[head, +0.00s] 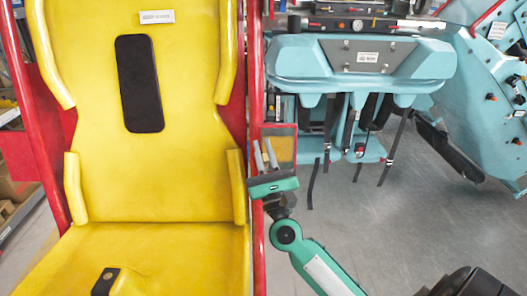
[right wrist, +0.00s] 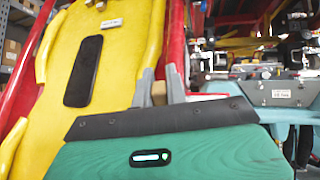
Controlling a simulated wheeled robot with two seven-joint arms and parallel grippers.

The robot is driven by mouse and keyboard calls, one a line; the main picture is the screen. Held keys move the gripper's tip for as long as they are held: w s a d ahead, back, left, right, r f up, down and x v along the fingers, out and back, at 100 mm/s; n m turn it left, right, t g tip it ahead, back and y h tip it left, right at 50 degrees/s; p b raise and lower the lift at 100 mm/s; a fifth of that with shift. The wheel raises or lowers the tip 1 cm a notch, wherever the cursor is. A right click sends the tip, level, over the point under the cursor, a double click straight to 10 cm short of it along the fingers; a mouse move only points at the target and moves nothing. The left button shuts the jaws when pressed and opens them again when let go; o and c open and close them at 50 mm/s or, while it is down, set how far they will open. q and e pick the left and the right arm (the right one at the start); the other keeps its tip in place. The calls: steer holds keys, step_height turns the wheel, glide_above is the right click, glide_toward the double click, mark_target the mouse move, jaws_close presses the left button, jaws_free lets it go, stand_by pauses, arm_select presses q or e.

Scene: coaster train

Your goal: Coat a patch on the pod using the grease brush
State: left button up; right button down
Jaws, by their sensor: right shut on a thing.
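A yellow seat (head: 190,120) in a red frame, which I take for the pod, fills the left of the head view and also shows in the right wrist view (right wrist: 118,70). A dark rounded patch (head: 140,84) lies on its backrest. My right gripper (head: 266,157) is at the seat's right edge, by the red post. Its grey fingers also show in the right wrist view (right wrist: 158,90), shut on a small tan piece (right wrist: 158,94), likely the grease brush. Most of it is hidden, and I cannot make out bristles. My left gripper is out of view.
A red-rimmed box with a tan inside (head: 282,150) is close beside my right gripper. A teal seat unit (head: 430,65) with hanging straps stands at the back right. Shelves with boxes (right wrist: 12,45) stand far left.

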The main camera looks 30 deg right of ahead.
steer(key=shift+w+d+f+b, duration=0.15)
steer(key=shift+w+d+b, duration=0.2)
steer(key=shift+w, duration=0.3)
steer(key=s+d+b, duration=0.2)
steer(key=s+d, duration=0.2)
steer(key=d, duration=0.3)
steer(key=shift+s, duration=0.2)
stand_by(0.6)
steer(key=shift+w+a+p, duration=0.2)
steer(key=shift+w+a, duration=0.55)
steer(key=shift+a, duration=0.4)
steer(key=shift+w+a+p, duration=0.15)
steer(key=shift+w+a, duration=0.55)
steer(key=shift+a, duration=0.5)
steer(key=shift+w+a+p, duration=0.2)
steer(key=shift+w+a, duration=0.55)
steer(key=shift+a, duration=0.4)
